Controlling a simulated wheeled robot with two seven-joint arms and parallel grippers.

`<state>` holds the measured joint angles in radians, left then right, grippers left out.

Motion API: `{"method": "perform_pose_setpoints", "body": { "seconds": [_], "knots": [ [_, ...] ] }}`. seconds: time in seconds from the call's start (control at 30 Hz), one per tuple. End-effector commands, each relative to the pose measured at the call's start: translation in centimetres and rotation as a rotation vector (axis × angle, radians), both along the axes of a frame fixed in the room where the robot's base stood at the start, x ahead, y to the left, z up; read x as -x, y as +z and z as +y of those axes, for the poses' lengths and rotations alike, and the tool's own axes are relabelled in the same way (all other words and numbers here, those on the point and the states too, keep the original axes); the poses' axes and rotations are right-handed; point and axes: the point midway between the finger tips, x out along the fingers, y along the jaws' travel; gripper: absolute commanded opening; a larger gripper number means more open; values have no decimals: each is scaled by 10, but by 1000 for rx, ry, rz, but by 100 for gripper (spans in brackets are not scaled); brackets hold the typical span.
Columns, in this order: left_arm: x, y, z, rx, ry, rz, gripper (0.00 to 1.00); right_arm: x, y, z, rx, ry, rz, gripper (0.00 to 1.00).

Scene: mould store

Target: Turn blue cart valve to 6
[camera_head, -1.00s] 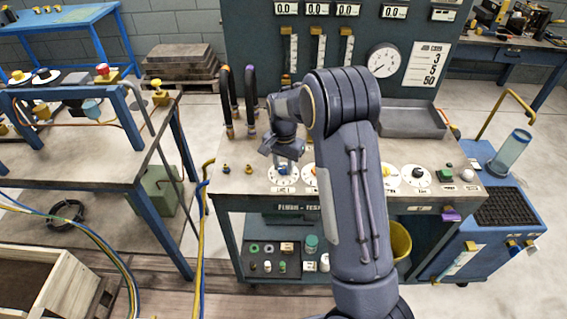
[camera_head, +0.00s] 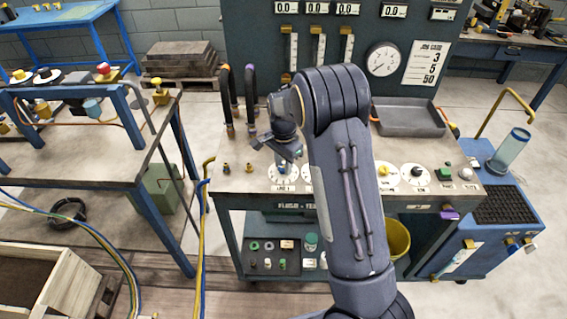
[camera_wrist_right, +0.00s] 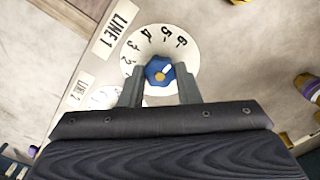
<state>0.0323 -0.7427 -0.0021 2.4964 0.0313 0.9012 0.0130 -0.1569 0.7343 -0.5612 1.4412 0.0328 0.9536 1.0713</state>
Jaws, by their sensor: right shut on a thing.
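A white mark on the knob points up and right, roughly toward the 6 side; I cannot tell the exact reading. My right gripper (camera_wrist_right: 159,88) is shut on the blue knob, one finger on each side. In the head view my right gripper (camera_head: 285,160) reaches down at the leftmost dial (camera_head: 283,176) of the cart top, partly covering it. My left gripper is out of view.
On the cart top, a yellow-knobbed dial (camera_head: 384,174) and a black-knobbed dial (camera_head: 416,176) stand to the right, past my arm. Two black hoses (camera_head: 249,98) rise behind the gripper. A grey tray (camera_head: 408,119) lies at the back. A gauge panel (camera_head: 260,50) stands behind.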

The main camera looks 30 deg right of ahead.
Motion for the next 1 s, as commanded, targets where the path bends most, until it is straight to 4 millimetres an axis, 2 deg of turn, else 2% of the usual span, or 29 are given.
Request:
{"method": "perform_pose_setpoints", "body": {
  "seconds": [0.1,0.13,0.3,0.57,0.67,1.0],
  "knots": [
    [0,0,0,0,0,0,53,-1,1,-1,2,-2,-6,7],
    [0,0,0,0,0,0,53,-1,1,-1,2,-2,-6,31],
    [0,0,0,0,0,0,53,-1,1,-1,0,-1,-3,51],
    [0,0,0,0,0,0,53,0,1,0,0,1,-1,51],
    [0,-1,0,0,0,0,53,-1,7,0,0,1,-4,51],
    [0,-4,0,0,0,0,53,-1,62,-1,1,1,-6,51]
  ]
}}
